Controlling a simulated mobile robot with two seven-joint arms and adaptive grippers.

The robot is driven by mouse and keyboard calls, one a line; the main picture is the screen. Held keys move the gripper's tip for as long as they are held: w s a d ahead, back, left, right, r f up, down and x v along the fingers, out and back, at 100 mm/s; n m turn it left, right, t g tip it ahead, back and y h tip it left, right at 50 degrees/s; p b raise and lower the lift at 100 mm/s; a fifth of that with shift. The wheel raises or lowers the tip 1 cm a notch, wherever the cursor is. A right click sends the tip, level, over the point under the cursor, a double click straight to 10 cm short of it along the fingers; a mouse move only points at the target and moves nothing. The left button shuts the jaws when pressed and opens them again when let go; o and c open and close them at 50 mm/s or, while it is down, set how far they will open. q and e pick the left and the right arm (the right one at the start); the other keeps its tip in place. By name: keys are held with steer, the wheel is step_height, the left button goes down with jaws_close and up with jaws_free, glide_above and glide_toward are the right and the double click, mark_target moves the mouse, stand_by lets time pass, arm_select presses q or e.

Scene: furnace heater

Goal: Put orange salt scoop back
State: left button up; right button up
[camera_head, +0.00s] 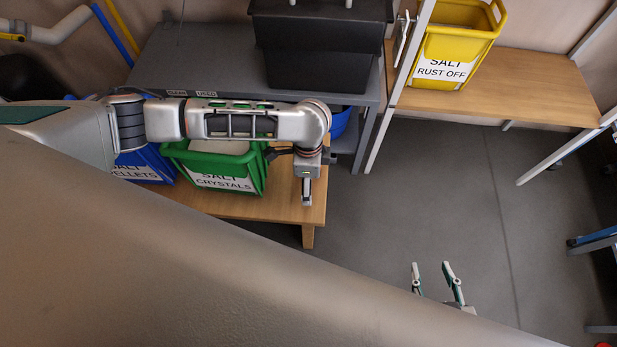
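No orange scoop shows in this view. A green bin (250,183) labelled "SALT CRYSTALS" stands on a low wooden bench, with white contents partly hidden by my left arm. My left gripper (306,203) points down beside the green bin's right side, above the bench's right end; its fingers show edge-on, so its opening is unclear. My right gripper (431,266) is over the floor at lower right, its two fingers spread apart with nothing visible between them.
A blue bin (145,165) labelled "PELLETS" stands left of the green one on the wooden bench (290,208). Behind is a grey shelf (205,60) with a black container (315,60). A yellow bin (455,45) labelled "SALT RUST OFF" stands on another bench (540,85). Open floor lies right.

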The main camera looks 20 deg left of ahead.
arm_select(q)
steer(key=shift+f, duration=0.2)
steer(key=o, duration=1.2)
steer(key=shift+c, duration=0.2)
steer(key=shift+o, duration=1.4)
step_height(320, 180, up, 12)
steer(key=shift+w+a, duration=0.1)
